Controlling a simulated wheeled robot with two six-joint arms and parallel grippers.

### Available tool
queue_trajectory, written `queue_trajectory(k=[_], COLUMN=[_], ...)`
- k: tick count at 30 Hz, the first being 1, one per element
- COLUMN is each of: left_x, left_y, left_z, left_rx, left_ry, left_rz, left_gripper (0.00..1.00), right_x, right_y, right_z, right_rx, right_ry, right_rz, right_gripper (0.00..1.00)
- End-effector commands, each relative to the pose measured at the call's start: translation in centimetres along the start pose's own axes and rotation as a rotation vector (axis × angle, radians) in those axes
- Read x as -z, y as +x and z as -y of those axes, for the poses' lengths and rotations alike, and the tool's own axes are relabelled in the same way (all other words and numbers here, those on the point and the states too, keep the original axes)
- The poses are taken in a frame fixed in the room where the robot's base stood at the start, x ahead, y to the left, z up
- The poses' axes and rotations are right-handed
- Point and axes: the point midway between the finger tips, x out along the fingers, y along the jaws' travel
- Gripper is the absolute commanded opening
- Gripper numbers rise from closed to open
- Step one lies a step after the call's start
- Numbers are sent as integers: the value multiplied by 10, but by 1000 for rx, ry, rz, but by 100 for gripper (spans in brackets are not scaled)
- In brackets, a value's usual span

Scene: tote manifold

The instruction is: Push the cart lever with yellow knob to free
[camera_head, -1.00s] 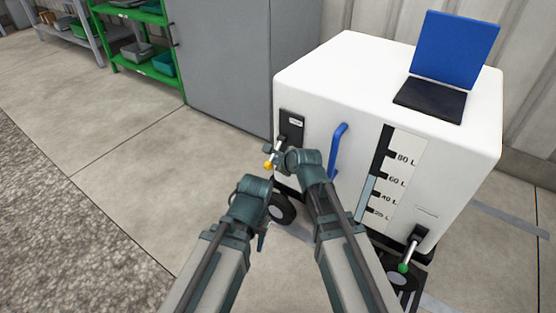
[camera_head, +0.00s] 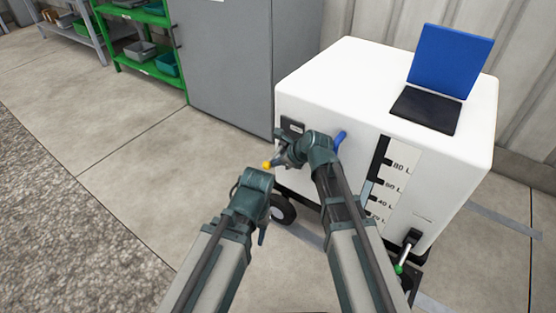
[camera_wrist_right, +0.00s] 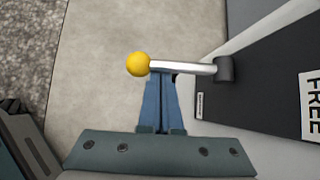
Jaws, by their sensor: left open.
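The cart (camera_head: 350,80) is a white box with a dark lever plate (camera_head: 291,127) on its front left. The lever's yellow knob (camera_head: 266,165) sticks out to the left of my right gripper (camera_head: 280,158). In the right wrist view, the silver lever rod (camera_wrist_right: 185,67) runs from a dark pivot to the yellow knob (camera_wrist_right: 137,64). The blue fingers of my right gripper (camera_wrist_right: 161,80) are together, their tips at the rod beside the knob. A FREE label (camera_wrist_right: 312,93) shows on the plate. My left gripper (camera_head: 262,235) is open and empty, lower and nearer me.
A second lever with a green knob (camera_head: 399,269) is at the cart's lower right. A blue handle (camera_head: 340,139) is partly behind my right wrist. A laptop (camera_head: 440,75) stands on top. A grey cabinet (camera_head: 230,60) stands behind; the floor (camera_head: 130,165) at left is clear.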

Motion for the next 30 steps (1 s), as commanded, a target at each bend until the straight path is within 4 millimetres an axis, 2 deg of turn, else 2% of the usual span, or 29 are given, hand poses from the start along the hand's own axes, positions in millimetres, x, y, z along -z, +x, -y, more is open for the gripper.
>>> queue_trajectory(k=[1, 3, 12, 30], left_x=[-1, -1, -2, -3], left_y=[-10, -14, -29, -50], left_z=[1, 1, 3, 5], left_rx=[0, 0, 0, 0], left_ry=[0, 0, 3, 9], left_rz=[0, 1, 1, 1], left_gripper=[47, 47, 47, 47], right_x=[-7, -10, -22, -33], right_y=[-5, -8, -22, -38], right_z=[5, 5, 8, 19], right_rx=[-34, -86, -281, -284], right_ry=[31, 75, 236, 239], right_rz=[2, 2, 3, 2], right_gripper=[0, 0, 0, 0])
